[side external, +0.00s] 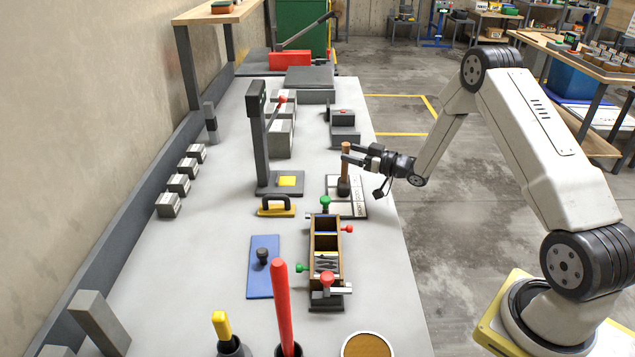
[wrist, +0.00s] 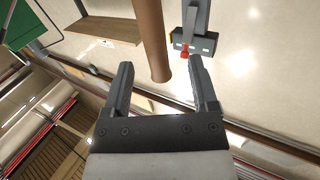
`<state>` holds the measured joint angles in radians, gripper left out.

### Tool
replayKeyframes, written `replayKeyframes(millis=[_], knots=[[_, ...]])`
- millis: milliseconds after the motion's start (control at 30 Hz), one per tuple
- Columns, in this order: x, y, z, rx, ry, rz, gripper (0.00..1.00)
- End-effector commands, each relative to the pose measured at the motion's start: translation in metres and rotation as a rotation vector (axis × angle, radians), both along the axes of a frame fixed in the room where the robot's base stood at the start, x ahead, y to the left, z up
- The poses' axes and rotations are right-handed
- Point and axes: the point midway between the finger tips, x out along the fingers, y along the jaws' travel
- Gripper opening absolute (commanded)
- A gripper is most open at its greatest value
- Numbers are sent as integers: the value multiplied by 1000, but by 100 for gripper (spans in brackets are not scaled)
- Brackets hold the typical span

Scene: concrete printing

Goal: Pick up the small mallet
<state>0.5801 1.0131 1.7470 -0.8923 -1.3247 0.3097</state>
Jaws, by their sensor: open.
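The small mallet stands upright on its dark head, with its brown wooden handle (side external: 346,165) pointing up, on a white board with printed markings (side external: 358,208). My gripper (side external: 352,153) reaches in from the right, level with the upper part of the handle. In the wrist view the handle (wrist: 151,38) shows between the two open fingers of my gripper (wrist: 161,64), with a gap on either side. The mallet's head is out of the wrist view.
A wooden mould with green and red knobs (side external: 326,240) stands in front of the board. Grey blocks (side external: 345,133) stand behind.

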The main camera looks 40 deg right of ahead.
Motion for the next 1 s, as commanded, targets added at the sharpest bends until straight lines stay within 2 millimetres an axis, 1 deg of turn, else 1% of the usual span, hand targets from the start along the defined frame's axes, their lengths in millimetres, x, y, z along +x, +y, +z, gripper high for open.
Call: replayKeyframes(millis=[200,400,967,1000], knots=[[24,6,0,-1,0,2,75],[40,10,0,0,0,1,75],[42,11,0,0,1,0,75],[42,11,0,0,1,0,63]])
